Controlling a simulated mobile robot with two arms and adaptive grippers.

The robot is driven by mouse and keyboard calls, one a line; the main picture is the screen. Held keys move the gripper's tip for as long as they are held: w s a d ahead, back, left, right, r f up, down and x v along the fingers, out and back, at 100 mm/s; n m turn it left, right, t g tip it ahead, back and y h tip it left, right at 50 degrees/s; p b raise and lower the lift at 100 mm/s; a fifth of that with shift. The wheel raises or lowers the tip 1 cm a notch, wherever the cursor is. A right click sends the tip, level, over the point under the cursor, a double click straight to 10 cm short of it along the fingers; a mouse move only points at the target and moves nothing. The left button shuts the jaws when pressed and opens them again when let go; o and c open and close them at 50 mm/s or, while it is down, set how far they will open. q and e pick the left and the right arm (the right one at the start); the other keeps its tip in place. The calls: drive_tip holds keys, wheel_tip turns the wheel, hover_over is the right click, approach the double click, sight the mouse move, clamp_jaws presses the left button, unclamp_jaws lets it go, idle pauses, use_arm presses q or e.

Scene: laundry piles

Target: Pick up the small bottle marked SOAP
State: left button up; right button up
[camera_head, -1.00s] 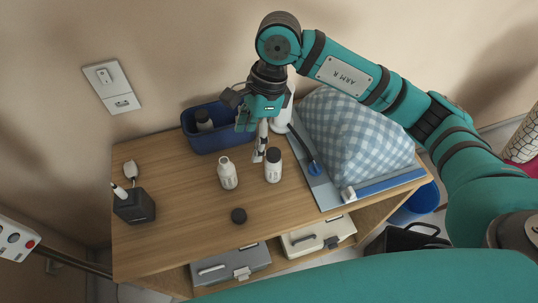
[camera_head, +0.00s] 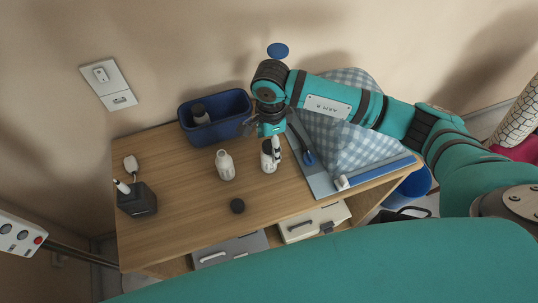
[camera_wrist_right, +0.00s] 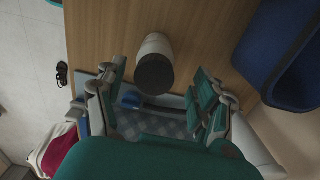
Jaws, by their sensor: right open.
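A small white bottle with a dark cap (camera_head: 267,162) stands upright on the wooden table. Its lettering is too small to read. My right gripper (camera_head: 274,147) is just above and behind it in the head view, partly covering it. In the right wrist view the same capped bottle (camera_wrist_right: 156,48) shows from above, in line with the gap between the spread fingers of the right gripper (camera_wrist_right: 159,80). The gripper is open and empty. A second white bottle without a cap (camera_head: 225,168) stands to the left, its lettering also unreadable. My left gripper is out of view.
A blue bin (camera_head: 235,103) at the back holds another dark-capped bottle (camera_head: 200,115). A loose dark cap (camera_head: 237,206) lies in front. A checked cloth pile (camera_head: 350,140) is at right. A dark box (camera_head: 138,200) stands at left. The front left tabletop is clear.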

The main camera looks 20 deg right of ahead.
sight(270, 155)
drive_tip(key=shift+s+f+p, duration=0.2)
drive_tip(key=shift+f+p, duration=0.15)
drive_tip(key=f, duration=0.1)
drive_tip(key=f+p, duration=0.1)
drive_tip(key=f, duration=0.1)
drive_tip(key=shift+s+a+f, duration=0.1)
drive_tip(key=shift+s+f, duration=0.1)
drive_tip(key=shift+f, duration=0.5)
drive_tip(key=shift+c, duration=0.2)
drive_tip(key=c, duration=1.2)
drive_tip(key=shift+c, duration=0.2)
drive_tip(key=shift+r, duration=0.15)
